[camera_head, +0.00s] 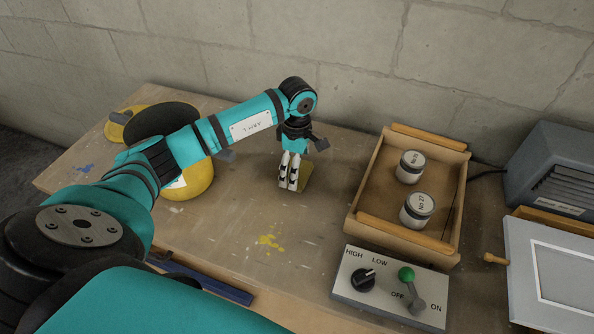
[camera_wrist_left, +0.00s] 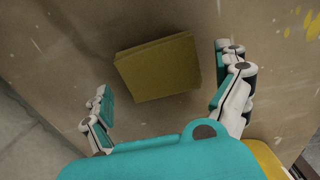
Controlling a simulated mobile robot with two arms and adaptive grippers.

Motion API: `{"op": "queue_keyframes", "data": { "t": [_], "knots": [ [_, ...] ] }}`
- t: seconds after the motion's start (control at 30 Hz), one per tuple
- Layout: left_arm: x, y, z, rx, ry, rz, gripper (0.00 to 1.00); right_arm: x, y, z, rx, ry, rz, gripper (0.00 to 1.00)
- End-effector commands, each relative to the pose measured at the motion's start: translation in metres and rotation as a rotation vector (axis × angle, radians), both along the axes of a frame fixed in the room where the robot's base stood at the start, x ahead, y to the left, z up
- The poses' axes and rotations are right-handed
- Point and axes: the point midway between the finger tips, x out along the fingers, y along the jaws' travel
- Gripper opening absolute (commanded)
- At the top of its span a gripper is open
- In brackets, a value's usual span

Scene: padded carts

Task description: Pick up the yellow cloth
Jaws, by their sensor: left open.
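The yellow cloth (camera_wrist_left: 158,68) looks like a folded, dull yellow square lying flat on the table. In the head view the cloth (camera_head: 304,176) shows only in part, behind and to the right of my left gripper's fingers. My left gripper (camera_head: 289,172) points down at the cloth. In the left wrist view the fingers of my left gripper (camera_wrist_left: 165,88) are spread wide, one on each side of the cloth, with nothing between them touching it. My right gripper is not in view.
A wooden tray (camera_head: 402,233) with two lidded jars (camera_head: 411,167) stands right of the gripper. A control box (camera_head: 390,288) with knob and lever is in front of it. A yellow rounded object (camera_head: 199,182) is partly behind my arm. A grey heater-like unit (camera_head: 550,170) stands far right.

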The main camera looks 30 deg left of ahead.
Motion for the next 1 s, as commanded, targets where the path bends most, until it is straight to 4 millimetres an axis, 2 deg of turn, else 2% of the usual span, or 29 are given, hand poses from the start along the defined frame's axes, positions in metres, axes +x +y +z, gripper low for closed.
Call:
{"op": "queue_keyframes", "data": {
  "t": [0.1,0.2,0.43,0.83,1.0],
  "knots": [
    [0.000,0.000,-0.015,-0.001,0.003,0.000,1.00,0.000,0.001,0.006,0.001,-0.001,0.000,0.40],
    [0.000,0.000,-0.021,-0.001,0.000,0.000,1.00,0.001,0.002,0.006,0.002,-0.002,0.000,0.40],
    [0.001,0.000,-0.023,-0.001,-0.001,0.000,1.00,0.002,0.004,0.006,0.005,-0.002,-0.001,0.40],
    [0.001,0.000,-0.022,-0.001,-0.001,0.000,0.48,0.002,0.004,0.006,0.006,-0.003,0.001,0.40],
    [0.001,0.000,-0.022,-0.001,-0.001,0.000,0.48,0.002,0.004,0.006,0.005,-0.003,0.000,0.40]
  ]
}}
